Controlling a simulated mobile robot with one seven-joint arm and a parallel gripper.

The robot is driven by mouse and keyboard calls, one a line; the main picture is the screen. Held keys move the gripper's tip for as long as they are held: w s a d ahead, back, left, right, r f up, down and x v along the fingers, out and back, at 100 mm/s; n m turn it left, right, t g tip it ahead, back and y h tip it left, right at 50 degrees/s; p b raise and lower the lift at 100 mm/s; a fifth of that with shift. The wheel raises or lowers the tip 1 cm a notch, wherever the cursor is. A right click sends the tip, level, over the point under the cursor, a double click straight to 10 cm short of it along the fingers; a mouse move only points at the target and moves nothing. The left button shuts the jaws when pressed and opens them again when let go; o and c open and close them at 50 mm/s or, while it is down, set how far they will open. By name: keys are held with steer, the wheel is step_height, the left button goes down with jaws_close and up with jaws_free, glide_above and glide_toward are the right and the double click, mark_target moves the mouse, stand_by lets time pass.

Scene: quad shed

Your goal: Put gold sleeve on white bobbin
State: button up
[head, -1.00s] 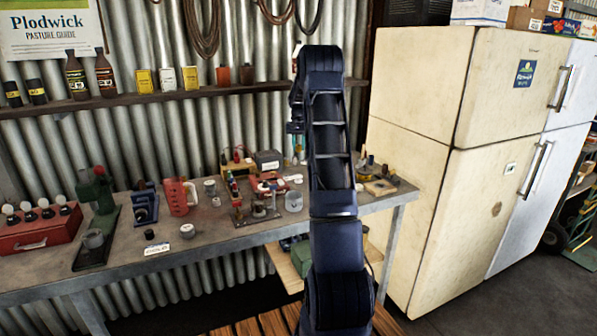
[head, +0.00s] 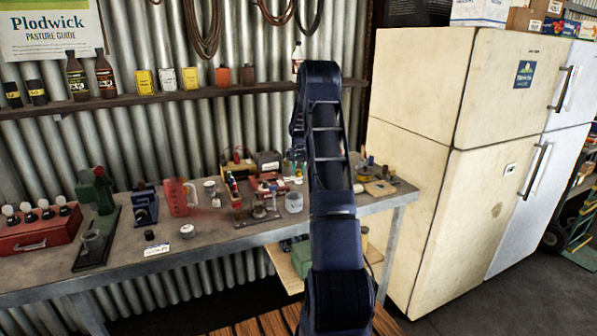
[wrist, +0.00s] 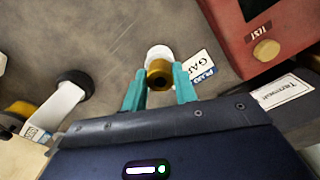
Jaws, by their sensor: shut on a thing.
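In the wrist view, my gripper (wrist: 160,75) has its two teal fingers on either side of a gold sleeve (wrist: 159,74) and is shut on it. The sleeve's dark bore faces the camera. A white bobbin (wrist: 158,51) shows just beyond the sleeve, which partly covers it. I cannot tell whether the sleeve touches the bobbin or is around it. In the head view my arm hides most of the gripper, and I cannot make out the sleeve or bobbin there.
In the wrist view, a printed card (wrist: 200,67) lies right of the bobbin. A red box with a gold knob (wrist: 266,50) is at upper right. A white part with a black end (wrist: 72,92) is at left. In the head view, the workbench (head: 125,262) holds several tools.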

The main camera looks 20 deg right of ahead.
mark_target(298, 171)
steer(key=shift+f, duration=0.15)
steer(key=o, duration=1)
step_height(298, 171, up, 12)
steer(key=s+a+r+n+t, duration=0.1)
steer(key=s+a+r, duration=0.45)
steer(key=s, duration=0.25)
steer(key=s+a+r+n, duration=0.1)
steer(key=s+a+r, duration=0.4)
steer(key=s+r, duration=0.25)
steer(key=s+a+r+n+t, duration=0.1)
steer(key=s+a+r, duration=0.4)
steer(key=s, duration=0.3)
steer(key=s+a+f+t, duration=0.1)
steer(key=s+a, duration=0.2)
steer(key=s, duration=0.6)
steer(key=s+a+f+n, duration=0.1)
steer(key=s+a+f, duration=0.1)
steer(key=s, duration=0.8)
steer(key=s+a+f+n+t, duration=0.1)
steer(key=s+a, duration=0.2)
steer(key=s, duration=0.7)
steer(key=shift+a+f+t, duration=0.2)
steer(key=shift+a+t, duration=0.1)
